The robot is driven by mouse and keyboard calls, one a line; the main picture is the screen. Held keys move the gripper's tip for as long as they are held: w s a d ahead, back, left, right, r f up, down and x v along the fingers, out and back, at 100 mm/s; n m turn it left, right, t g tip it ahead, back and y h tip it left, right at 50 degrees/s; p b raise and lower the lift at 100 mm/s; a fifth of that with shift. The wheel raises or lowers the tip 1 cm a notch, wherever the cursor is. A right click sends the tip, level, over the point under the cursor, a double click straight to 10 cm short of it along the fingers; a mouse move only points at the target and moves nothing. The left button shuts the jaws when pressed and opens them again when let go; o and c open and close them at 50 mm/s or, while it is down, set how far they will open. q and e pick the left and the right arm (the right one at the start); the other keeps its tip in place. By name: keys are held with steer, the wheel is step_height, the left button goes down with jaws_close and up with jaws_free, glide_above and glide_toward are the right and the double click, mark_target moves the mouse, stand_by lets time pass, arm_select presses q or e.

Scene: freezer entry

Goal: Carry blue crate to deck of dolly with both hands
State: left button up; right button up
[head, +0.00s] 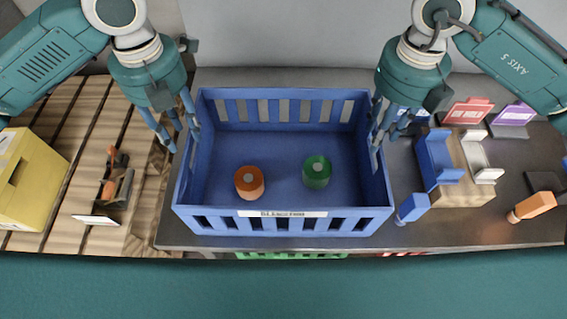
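The blue crate (282,228) stands level in the middle of the head view on a dark grey surface. It has slotted walls and a white label on its front. My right gripper (387,138) is at the right wall in the same way, fingers spread. Contact with the walls is hard to tell. I cannot make out the dolly.
A slatted wooden surface (65,130) on the left holds a yellow box (28,180) and a small tool holder (108,200). Right of the crate are a blue-and-wood holder (455,170), a blue block, an orange-handled tool (532,206) and cards. A green crate (290,255) shows below the front edge.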

mark_target(195, 159)
arm_select(q)
steer(key=shift+w+f, duration=0.1)
steer(key=shift+w, duration=0.15)
arm_select(e)
steer(key=shift+w+f, duration=0.1)
steer(key=shift+w, duration=0.15)
arm_select(q)
steer(key=shift+s, duration=0.15)
arm_select(e)
steer(key=shift+s, duration=0.15)
